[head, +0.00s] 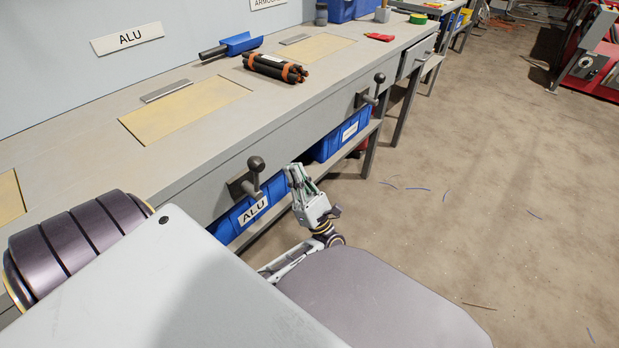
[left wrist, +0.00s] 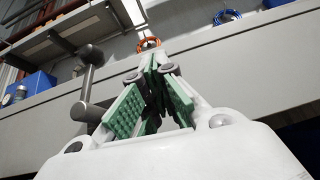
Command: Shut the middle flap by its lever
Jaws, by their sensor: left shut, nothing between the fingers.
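The middle flap (head: 185,110) is a yellowish panel in the grey bench top, below the ALU sign; it looks level with the top, but I cannot tell surely whether it is shut. A lever with a dark round knob (head: 255,164) stands on the bench's front face above the ALU crate. My left gripper (head: 293,172) is shut and empty, in front of the bench, just right of this lever and apart from it. In the left wrist view, its green-padded fingers (left wrist: 155,90) are together and a lever (left wrist: 90,75) shows to their left. My right gripper is not in view.
Another lever (head: 378,80) is farther along the bench front. Blue crates, one the ALU crate (head: 222,230), sit under the bench. A tied cable bundle (head: 275,67) and a blue scoop (head: 232,45) lie on top. The floor at right is mostly clear, with a few wire scraps.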

